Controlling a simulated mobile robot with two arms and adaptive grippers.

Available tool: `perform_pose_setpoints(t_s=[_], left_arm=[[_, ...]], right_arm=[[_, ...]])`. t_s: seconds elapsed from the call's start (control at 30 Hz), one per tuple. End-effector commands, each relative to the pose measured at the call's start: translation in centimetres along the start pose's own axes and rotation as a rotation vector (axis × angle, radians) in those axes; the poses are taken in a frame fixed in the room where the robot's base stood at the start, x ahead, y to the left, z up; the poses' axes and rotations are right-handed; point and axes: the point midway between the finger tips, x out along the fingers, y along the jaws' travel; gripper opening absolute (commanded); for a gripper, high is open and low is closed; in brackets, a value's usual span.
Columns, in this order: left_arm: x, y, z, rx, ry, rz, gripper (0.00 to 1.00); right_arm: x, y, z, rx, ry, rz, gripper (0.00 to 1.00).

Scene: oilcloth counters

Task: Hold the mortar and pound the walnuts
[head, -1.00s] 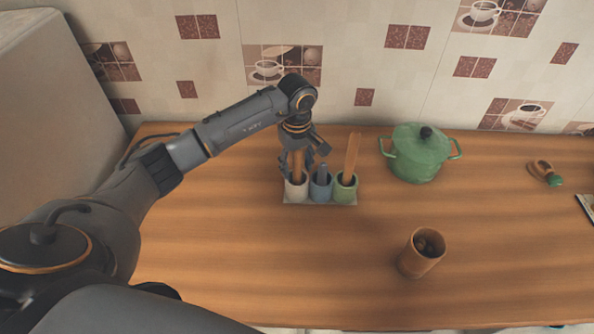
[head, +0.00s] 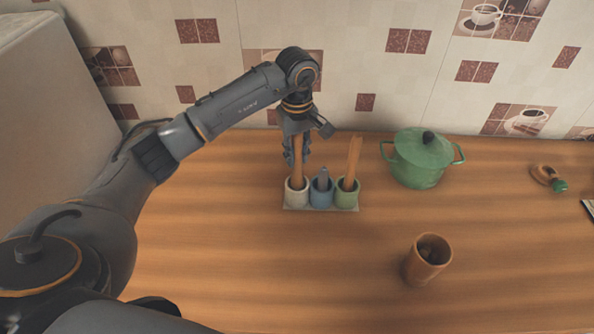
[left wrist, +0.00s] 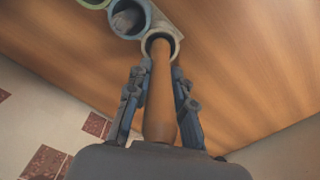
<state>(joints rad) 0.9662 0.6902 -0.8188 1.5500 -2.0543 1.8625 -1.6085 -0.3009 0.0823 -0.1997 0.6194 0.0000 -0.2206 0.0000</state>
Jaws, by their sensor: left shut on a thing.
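The mortar (head: 423,266) is an upright brown wooden cup at the front right of the counter, with dark walnuts (head: 433,247) inside. My left gripper (head: 296,157) is above the white cup of a three-cup holder. It is shut on a wooden pestle (head: 298,177), whose lower end is at the white cup's mouth. The left wrist view shows the pestle (left wrist: 160,105) upright between the two fingers (left wrist: 157,80), running into the white cup (left wrist: 172,41). My right gripper is in neither view.
The holder's blue cup (head: 321,194) has a grey tool, its green cup (head: 346,193) wooden utensils. A green lidded pot (head: 420,165) stands at the back right. A small wooden item (head: 544,174) lies farther right. The counter between holder and mortar is clear.

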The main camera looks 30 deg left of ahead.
Motion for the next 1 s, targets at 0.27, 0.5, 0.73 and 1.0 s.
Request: perform_pose_setpoints(t_s=[0.27,0.5,0.73,1.0], left_arm=[[-3.8,0.1,0.0,0.000,0.001,0.001,0.00],[-4.3,0.0,0.0,0.000,-0.001,-0.002,0.00],[-3.8,-0.2,1.1,0.070,0.001,-0.001,0.00],[-0.4,-3.4,8.8,0.527,0.002,-0.003,0.00]], right_arm=[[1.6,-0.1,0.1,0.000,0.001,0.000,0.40],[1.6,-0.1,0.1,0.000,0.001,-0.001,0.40],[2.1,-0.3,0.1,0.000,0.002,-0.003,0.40],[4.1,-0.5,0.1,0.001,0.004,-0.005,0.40]])
